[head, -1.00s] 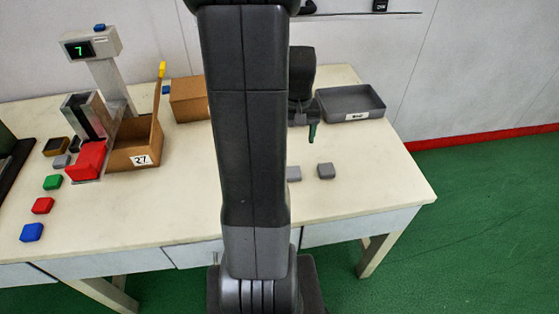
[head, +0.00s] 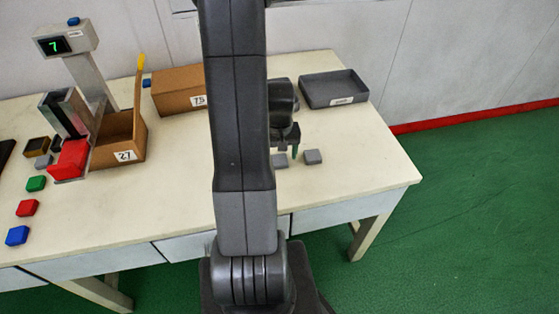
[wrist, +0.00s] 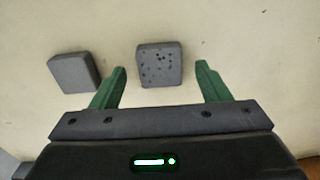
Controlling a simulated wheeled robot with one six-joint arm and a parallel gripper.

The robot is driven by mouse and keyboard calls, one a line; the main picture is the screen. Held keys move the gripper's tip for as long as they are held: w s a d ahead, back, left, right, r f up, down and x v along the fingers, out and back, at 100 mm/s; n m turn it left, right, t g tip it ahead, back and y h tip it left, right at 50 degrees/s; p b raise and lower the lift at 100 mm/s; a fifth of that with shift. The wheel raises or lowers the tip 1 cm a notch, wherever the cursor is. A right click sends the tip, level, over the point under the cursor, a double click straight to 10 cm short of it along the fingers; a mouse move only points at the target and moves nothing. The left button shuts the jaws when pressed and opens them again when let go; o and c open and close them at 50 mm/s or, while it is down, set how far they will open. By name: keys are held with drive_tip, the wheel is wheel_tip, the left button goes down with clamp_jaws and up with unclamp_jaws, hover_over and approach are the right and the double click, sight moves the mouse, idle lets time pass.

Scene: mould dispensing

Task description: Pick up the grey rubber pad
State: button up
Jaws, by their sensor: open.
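Two grey square pieces lie near the right end of the table. In the wrist view one is plain (wrist: 75,71) and the other has dark specks on top (wrist: 160,65); which is the rubber pad I cannot tell for sure. My gripper (wrist: 160,82) is open, its green fingers apart, with the speckled piece ahead of and between the fingertips and the plain piece outside the left finger. In the head view my gripper (head: 289,150) is close to the two grey pieces, one at left (head: 281,161) partly by my arm and one at right (head: 312,157).
A grey tray (head: 334,103) stands behind at right. Cardboard boxes labelled 75 (head: 165,104) and 27 (head: 124,162) stand further left, beside a dispenser reading 7 (head: 65,37) with a red part (head: 72,159). Green, red and blue blocks lie front left. The table's right front is clear.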

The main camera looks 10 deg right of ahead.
drive_tip(key=shift+f, duration=0.65)
drive_tip(key=shift+c, duration=0.2)
drive_tip(key=c, duration=1)
drive_tip(key=shift+r, duration=0.1)
